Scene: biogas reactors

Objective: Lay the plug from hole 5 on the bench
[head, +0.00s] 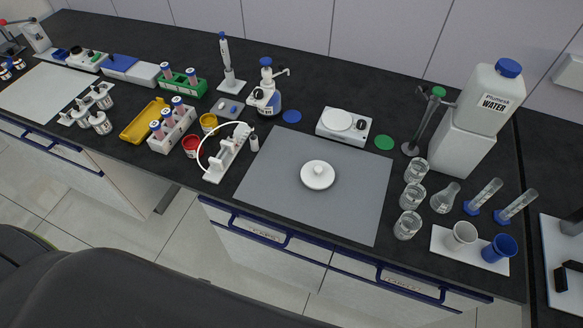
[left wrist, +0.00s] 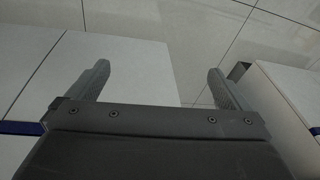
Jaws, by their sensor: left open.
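The dark bench (head: 310,110) runs across the head view. I cannot make out any hole numbers, so I cannot tell which part is the plug from hole 5. A white stand (head: 217,170) with a thin white loop of tubing stands left of the grey mat. A small white bottle (head: 254,144) is beside it. Several lidded jars (head: 101,122) stand at the left. My left gripper (left wrist: 158,84) is open and empty in the left wrist view, above the floor and cabinet fronts, away from the bench top objects. My right gripper is not in view.
Tube racks (head: 172,140), a yellow tray (head: 146,121) and a red pot (head: 192,146) crowd the left middle. Glassware (head: 408,226) and a water canister (head: 490,98) stand right. The mat's front is clear.

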